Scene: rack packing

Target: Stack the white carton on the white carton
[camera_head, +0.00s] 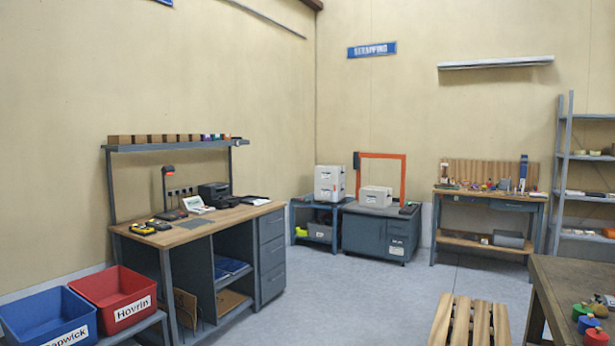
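A white carton (375,197) with a small label sits on top of a dark grey cabinet (365,236) near the room's corner, in front of an orange-red frame (404,170). To its left, a taller white block (330,183) stands on a low blue-grey table (303,205). It looks like two white cartons, one on the other, but the seam is too small to be certain. The single carton and the tall block stand apart on separate surfaces. Neither of my grippers shows in the head view.
A wooden-topped workbench (235,212) stands at the left, with red (118,297) and blue (48,318) bins before it. A slatted wooden pallet (470,322) and dark table (575,275) are at the lower right. Grey floor (350,300) lies open between.

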